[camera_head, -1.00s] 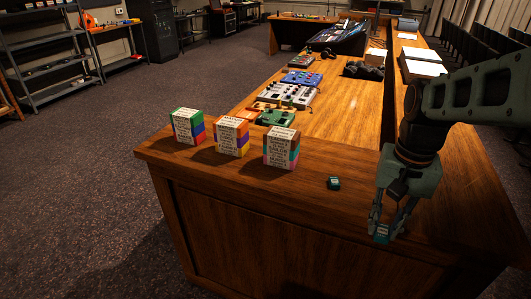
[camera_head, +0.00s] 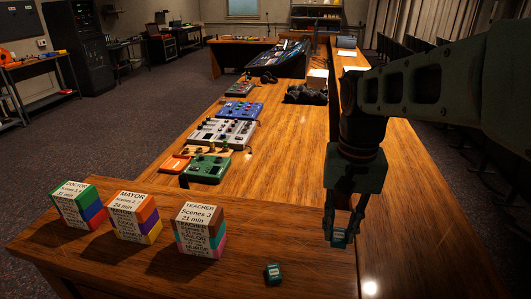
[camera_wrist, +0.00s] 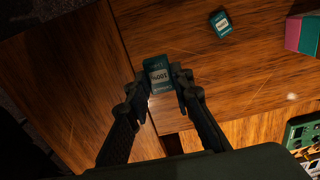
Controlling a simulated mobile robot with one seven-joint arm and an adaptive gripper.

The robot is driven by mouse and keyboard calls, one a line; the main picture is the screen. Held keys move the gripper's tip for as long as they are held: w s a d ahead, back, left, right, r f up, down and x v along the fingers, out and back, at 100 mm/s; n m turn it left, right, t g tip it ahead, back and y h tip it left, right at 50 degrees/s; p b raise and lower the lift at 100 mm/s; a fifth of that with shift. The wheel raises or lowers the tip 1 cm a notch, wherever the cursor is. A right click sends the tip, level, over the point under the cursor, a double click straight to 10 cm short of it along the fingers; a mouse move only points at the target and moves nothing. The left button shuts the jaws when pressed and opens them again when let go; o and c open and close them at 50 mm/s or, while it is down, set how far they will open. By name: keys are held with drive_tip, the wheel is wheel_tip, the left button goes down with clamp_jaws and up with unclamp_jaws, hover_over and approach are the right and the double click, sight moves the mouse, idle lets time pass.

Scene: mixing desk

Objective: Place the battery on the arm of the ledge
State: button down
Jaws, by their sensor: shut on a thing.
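My gripper (camera_head: 341,229) is shut on a small teal-and-dark battery (camera_head: 339,237) with a pale label. The wrist view shows this battery (camera_wrist: 159,76) between the fingertips, above bare wood. The ledge's long arm (camera_head: 408,190) runs away along the right side of the desk. My gripper appears above the ledge near where the two parts meet; its exact height cannot be told.
Three stacks of coloured blocks with labels, the nearest one (camera_head: 200,230), stand on the ledge at left. Green (camera_head: 206,168), white (camera_head: 223,131) and blue pedals line the lower desk (camera_head: 270,150). Dark objects (camera_head: 306,94) and a mixing console lie further back. The near ledge arm looks clear.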

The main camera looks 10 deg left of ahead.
drive_tip(key=shift+w+f, duration=0.1)
drive_tip(key=shift+w, duration=0.5)
drive_tip(key=w+a+f+p, duration=0.2)
drive_tip(key=w+f, duration=0.2)
drive_tip(key=w, duration=0.4)
hover_over(320, 230)
drive_tip(key=f, duration=0.4)
drive_tip(key=shift+s+f+p, duration=0.3)
drive_tip(key=shift+s, duration=0.1)
drive_tip(key=shift+w+f, duration=0.4)
drive_tip(key=shift+f, duration=1.65)
drive_tip(key=shift+f, duration=0.25)
drive_tip(key=c, duration=1.7)
unclamp_jaws()
